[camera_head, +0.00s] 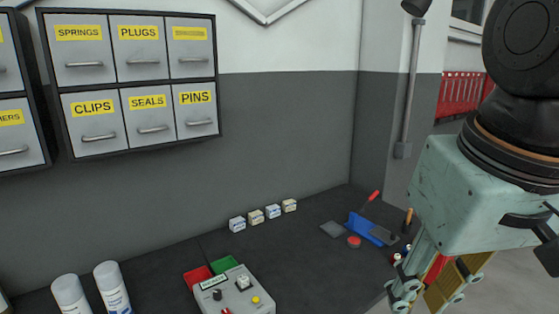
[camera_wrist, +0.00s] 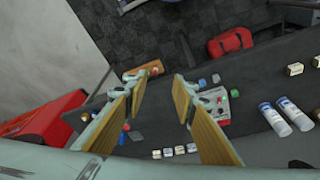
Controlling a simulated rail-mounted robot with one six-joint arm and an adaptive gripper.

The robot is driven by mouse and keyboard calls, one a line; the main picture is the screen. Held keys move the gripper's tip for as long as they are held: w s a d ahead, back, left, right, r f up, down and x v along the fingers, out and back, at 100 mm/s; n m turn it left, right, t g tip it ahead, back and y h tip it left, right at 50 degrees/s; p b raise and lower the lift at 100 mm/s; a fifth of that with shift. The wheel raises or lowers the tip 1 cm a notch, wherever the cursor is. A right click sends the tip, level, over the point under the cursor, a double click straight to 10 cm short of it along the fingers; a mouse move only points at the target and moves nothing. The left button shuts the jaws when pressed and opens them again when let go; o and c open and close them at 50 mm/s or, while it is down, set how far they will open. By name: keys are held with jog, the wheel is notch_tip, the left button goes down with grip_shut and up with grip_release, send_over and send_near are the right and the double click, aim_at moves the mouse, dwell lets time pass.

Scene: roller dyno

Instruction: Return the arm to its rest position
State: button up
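My gripper (camera_head: 437,286) hangs at the right of the head view, in front of the bench's right end, with its fingertips partly cut off by the lower edge. In the wrist view my gripper (camera_wrist: 160,84) has its two yellow-padded fingers spread wide apart. The gap between them is empty, and the dark bench top shows through it. Nothing is held. My arm is bent down from the upper right of the head view.
Labelled drawers (camera_head: 140,85) hang on the wall.

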jog(key=s+d+f+t+b, duration=0.1)
jog(key=s+f, duration=0.1)
jog(key=s, duration=0.3)
jog(key=shift+s+d+f+m+b, duration=0.25)
jog(key=shift+d+f+m+b, duration=0.05)
jog(key=shift+d+m, duration=0.1)
